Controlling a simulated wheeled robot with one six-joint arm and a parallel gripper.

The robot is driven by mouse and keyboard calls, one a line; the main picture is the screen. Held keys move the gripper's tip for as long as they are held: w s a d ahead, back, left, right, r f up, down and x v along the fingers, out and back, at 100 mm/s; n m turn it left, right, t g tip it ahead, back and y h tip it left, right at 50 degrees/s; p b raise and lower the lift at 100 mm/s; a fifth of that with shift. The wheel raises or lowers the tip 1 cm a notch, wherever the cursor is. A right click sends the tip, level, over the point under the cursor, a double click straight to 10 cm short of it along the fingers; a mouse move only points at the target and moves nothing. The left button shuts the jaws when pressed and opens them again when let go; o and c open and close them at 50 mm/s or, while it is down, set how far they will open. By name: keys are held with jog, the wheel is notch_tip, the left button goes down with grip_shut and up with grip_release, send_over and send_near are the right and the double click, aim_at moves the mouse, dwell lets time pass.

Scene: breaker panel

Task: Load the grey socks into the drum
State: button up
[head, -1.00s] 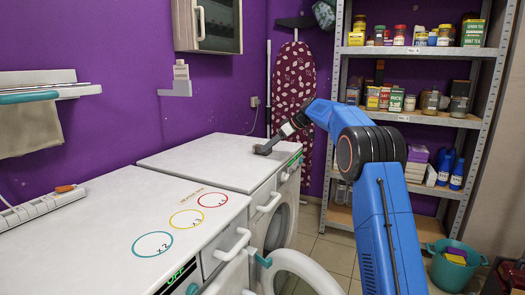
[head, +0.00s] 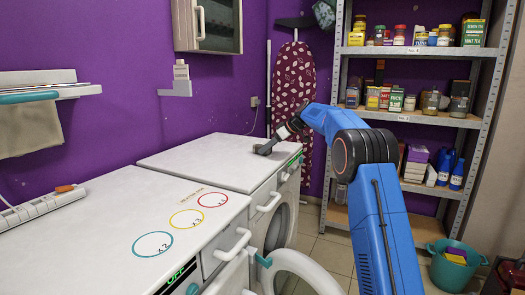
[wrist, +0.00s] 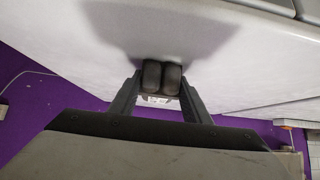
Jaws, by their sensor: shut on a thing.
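The grey socks (wrist: 162,78) show in the wrist view as a dark paired bundle between my two fingers. My gripper (head: 264,149) is shut on them, low over the white top of the far machine (head: 205,160). Whether the socks still touch that top I cannot tell. In the head view they are too small to tell apart from the dark gripper tip. The near machine (head: 95,235) has an open round door (head: 305,268) at its front. The inside of its drum is hidden from this angle.
Coloured rings (head: 153,244) mark the near machine's top. A power strip (head: 40,206) lies at its left edge. A wall cabinet (head: 208,25) and small ledge hang above. A metal shelf (head: 415,118) stands right, with a teal bucket (head: 453,265) on the floor.

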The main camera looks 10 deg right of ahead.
jog(key=shift+r, duration=3)
